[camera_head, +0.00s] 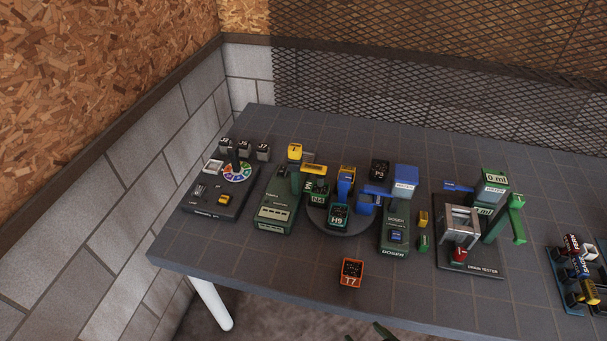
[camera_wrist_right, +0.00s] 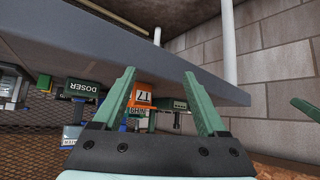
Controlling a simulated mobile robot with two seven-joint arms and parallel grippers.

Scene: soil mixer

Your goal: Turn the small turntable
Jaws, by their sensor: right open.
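The small turntable (camera_head: 343,232) looks like a dark round disc at the middle of the table in the head view, between the green machine and the doser. A dark green pot marked H9 (camera_head: 338,216) stands at its front, with other pots behind. Machine parts and pots hide much of the disc. My right gripper (camera_head: 370,333) shows only as green tips at the bottom edge, in front of the table and apart from the turntable. In the right wrist view my right gripper (camera_wrist_right: 160,85) is open and empty. A green piece at that view's right edge may be my left gripper.
An orange pot marked T7 (camera_head: 351,272) stands near the front edge. The green machine (camera_head: 276,210) and the doser (camera_head: 395,232) flank the turntable. A drain tester (camera_head: 470,262) stands right; a kit with a coloured wheel (camera_head: 237,172) stands left. The front left table is clear.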

